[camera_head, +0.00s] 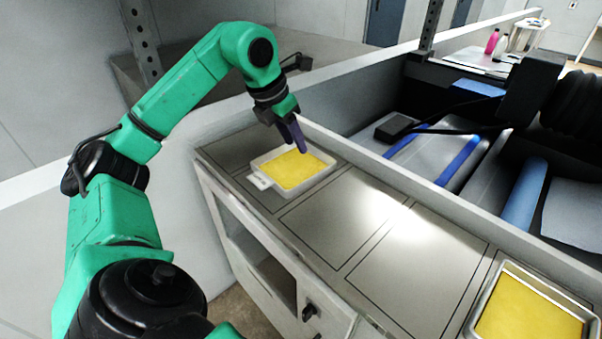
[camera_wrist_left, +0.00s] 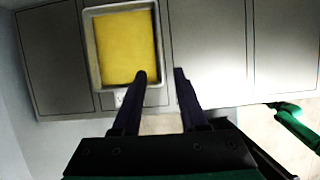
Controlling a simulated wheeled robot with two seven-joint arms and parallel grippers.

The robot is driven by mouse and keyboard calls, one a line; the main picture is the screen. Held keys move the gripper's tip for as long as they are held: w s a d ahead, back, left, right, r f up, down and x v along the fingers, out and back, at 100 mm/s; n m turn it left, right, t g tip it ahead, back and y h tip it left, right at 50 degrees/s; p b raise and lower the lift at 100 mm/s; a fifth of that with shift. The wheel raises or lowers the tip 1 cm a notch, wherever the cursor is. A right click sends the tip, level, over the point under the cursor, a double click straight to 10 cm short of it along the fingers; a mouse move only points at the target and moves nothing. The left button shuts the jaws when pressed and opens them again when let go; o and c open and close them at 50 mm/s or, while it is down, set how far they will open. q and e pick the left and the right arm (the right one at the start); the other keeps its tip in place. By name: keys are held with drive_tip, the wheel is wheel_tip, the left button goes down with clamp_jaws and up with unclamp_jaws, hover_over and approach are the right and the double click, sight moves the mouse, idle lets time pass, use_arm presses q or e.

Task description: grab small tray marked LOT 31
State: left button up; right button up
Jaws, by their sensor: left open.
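A small tray (camera_head: 325,175) with a pale rim and yellow contents sits on the far left of the grey counter. A white tag (camera_head: 260,181) sticks out from its near-left side; its writing is too small to read. My left gripper (camera_head: 297,138) is open and empty, above the tray's far part, fingers pointing down. In the left wrist view, the tray (camera_wrist_left: 90,50) lies beyond the fingers (camera_wrist_left: 160,74). One finger overlaps its yellow surface and the other shows outside its right rim. Contact cannot be told. My right gripper is out of view.
A second yellow-filled tray (camera_head: 480,302) sits at the counter's near right. Outlined counter panels (camera_head: 340,215) between the trays are bare. A raised pale wall (camera_head: 400,185) runs behind the counter, with blue rollers (camera_head: 524,196) beyond.

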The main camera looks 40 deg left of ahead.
use_arm(q)
approach(311, 177)
drive_tip(key=p+x, duration=0.3)
drive_tip(key=x, duration=0.6)
drive_tip(key=shift+w, duration=0.1)
drive_tip(key=shift+f, duration=0.2)
drive_tip(key=shift+r, duration=0.1)
clamp_jaws()
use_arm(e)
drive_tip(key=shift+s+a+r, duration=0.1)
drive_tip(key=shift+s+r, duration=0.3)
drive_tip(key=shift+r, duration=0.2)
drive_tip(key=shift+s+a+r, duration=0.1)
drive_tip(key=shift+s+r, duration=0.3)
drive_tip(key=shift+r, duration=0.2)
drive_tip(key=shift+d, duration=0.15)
